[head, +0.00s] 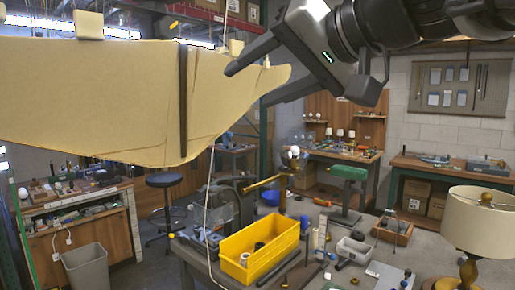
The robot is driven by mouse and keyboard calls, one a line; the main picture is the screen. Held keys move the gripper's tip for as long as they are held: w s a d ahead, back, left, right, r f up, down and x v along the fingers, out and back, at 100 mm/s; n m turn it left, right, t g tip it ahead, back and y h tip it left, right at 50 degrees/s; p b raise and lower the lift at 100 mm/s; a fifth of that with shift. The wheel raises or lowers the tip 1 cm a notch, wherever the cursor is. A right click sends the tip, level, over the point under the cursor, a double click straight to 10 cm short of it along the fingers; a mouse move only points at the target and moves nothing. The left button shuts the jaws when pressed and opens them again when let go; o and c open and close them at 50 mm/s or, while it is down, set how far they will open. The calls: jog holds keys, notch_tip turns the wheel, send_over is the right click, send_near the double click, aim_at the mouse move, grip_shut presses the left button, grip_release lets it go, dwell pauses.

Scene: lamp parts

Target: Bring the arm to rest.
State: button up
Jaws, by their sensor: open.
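My gripper (247,86) is in the upper middle of the head view. My dark arm comes in from the upper right. The fingertips overlap the right end of a large tan panel-like shape (90,105) in the picture; I cannot tell whether they touch it. A lamp with a cream shade (480,222) stands at the lower right, apart from the gripper, its lower part cut off by the frame.
A yellow bin (262,262) holding small dark parts stands on the grey bench below. A cord (208,200) hangs left of it. Small parts and tools lie right of the bin.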

jog(key=s+d+f+g+h+p, duration=0.1)
jog(key=s+d+f+h+p, duration=0.1)
jog(key=f, duration=0.7)
jog(key=s+d+f+g+h+p, duration=0.2)
jog(key=s+d+f, duration=0.4)
jog(key=f, duration=0.4)
jog(key=s+d+f+g+h+p, duration=0.2)
jog(key=s+d+f+h, duration=0.3)
jog(key=f, duration=0.5)
jog(key=shift+d+m+h+p, duration=0.3)
jog(key=shift+d+m+p, duration=0.1)
jog(key=shift+p, duration=0.25)
jog(key=shift+s, duration=0.1)
jog(key=shift+c, duration=0.3)
